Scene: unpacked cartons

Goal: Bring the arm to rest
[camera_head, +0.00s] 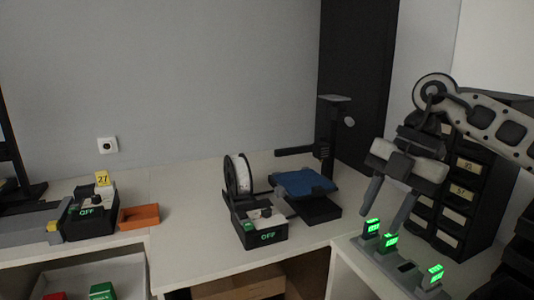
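My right arm comes in from the right edge, with its light, perforated link at upper right. My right gripper (384,213) hangs down at the right, in front of the dark drawer cabinet (473,167). Its two grey fingers are spread apart with nothing visible between them. The fingertips are just above or behind the small green-lit devices (388,243) on the right counter; the exact gap is hard to tell. My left gripper is not in view.
A 3D printer (322,206) with a blue bed and a white spool (239,174) stands mid-counter. Another control box marked OFF (90,225) and an orange tray (139,216) are at left. A white bin (110,272) sits below.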

